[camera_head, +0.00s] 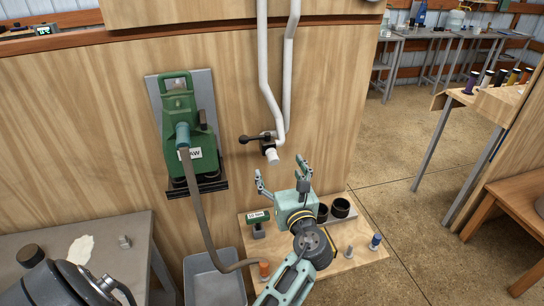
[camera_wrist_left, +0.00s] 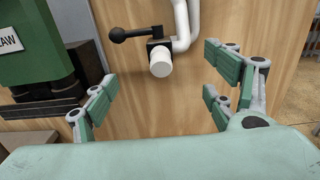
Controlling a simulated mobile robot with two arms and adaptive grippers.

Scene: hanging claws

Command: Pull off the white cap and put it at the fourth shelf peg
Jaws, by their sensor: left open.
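The white cap (camera_head: 272,156) sits on the lower end of a white pipe assembly on the wooden wall, below a black-handled valve (camera_head: 262,138). It faces me in the left wrist view (camera_wrist_left: 161,66). My left gripper (camera_head: 279,170) is open and empty, just below and in front of the cap. In the left wrist view its spread fingers (camera_wrist_left: 165,88) stand on either side of the cap, apart from it. A low wooden shelf (camera_head: 330,262) holds an orange peg (camera_head: 264,269), a grey peg (camera_head: 348,252) and a blue one (camera_head: 375,242). My arm hides part of the shelf. My right gripper is out of view.
A green machine (camera_head: 178,105) with a grey hose (camera_head: 203,220) hangs left of the valve. Black cups (camera_head: 341,208) and a small green device (camera_head: 257,218) stand on the shelf. A grey bin (camera_head: 215,285) is lower left.

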